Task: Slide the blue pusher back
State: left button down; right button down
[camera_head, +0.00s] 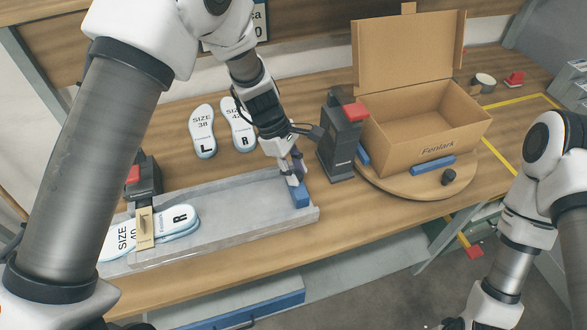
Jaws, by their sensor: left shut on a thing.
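The blue pusher (299,195) is a small blue block at the right end of the grey metal tray (245,205). My left gripper (294,177) points down over it and is shut on its upper part, which the fingers partly hide. In the tray's left part lies a stack of insoles (177,222) marked size 40 and R, with a tan strap across it. My right arm stands at the right edge, and its gripper is not in view.
A dark device with a red top (340,135) stands right of my left gripper. An open cardboard box (425,120) sits on a round wooden turntable (400,187). The tray's middle is clear.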

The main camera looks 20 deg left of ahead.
pick_arm(q)
jog(key=c, duration=1)
grip_release()
jog(key=shift+s+f, duration=0.15)
jog(key=shift+f, duration=0.1)
jog(key=shift+o, duration=0.7)
jog(key=shift+w+d, duration=0.3)
jog(key=v, duration=1.2)
jog(key=shift+d, duration=0.1)
